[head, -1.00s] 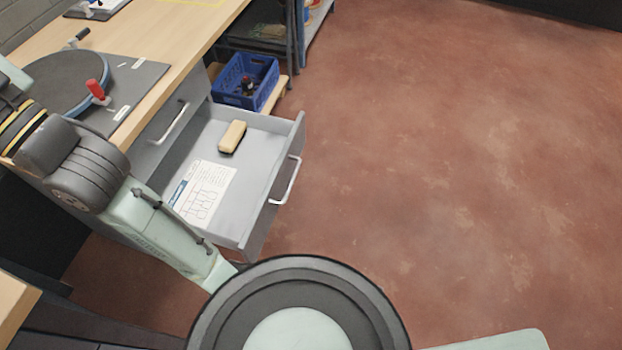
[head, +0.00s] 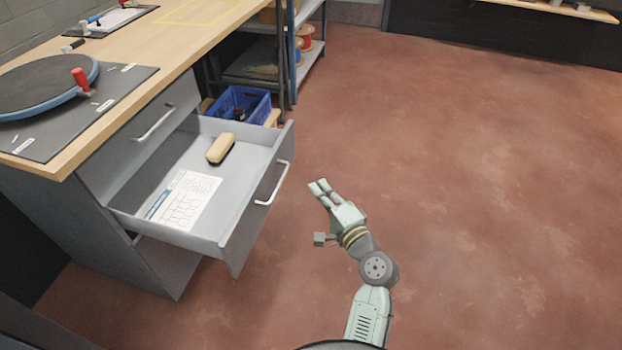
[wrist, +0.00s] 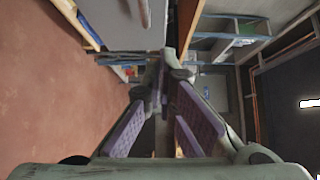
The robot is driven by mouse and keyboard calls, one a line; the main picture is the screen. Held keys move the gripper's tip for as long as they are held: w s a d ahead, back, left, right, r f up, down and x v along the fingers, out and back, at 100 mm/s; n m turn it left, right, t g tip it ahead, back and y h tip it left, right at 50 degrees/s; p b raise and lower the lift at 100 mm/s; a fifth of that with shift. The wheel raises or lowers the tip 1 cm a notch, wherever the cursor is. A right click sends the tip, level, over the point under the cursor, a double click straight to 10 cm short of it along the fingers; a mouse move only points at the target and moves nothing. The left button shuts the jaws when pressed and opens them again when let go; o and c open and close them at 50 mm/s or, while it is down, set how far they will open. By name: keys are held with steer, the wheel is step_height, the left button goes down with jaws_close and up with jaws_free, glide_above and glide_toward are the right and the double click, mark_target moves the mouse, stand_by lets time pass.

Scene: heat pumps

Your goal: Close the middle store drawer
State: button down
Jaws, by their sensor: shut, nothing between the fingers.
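The middle store drawer (head: 222,236) stands pulled well out of the grey cabinet under the workbench in the head view. Its bar handle (head: 272,183) is on the front panel. A tan brush-like block (head: 220,148) and a printed sheet (head: 184,199) lie inside it. My gripper (head: 318,187) is just right of the drawer front, apart from the handle, with its fingers shut and empty. In the wrist view my gripper's fingers (wrist: 160,85) come together at the tips, with purple pads showing. A pale bar, perhaps the handle (wrist: 144,12), shows at the top there.
The closed upper drawer (head: 150,125) sits under the wooden bench top (head: 190,45). A blue crate (head: 240,103) stands beyond the open drawer, near a shelf rack (head: 312,45). The red floor to the right is clear.

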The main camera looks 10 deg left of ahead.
steer(key=p, duration=0.2)
glide_toward(278, 151)
steer(key=w, duration=0.4)
steer(key=shift+s+a+p, duration=0.15)
steer(key=shift+a+p, duration=0.3)
steer(key=shift+a, duration=1.1)
steer(key=shift+f, duration=0.1)
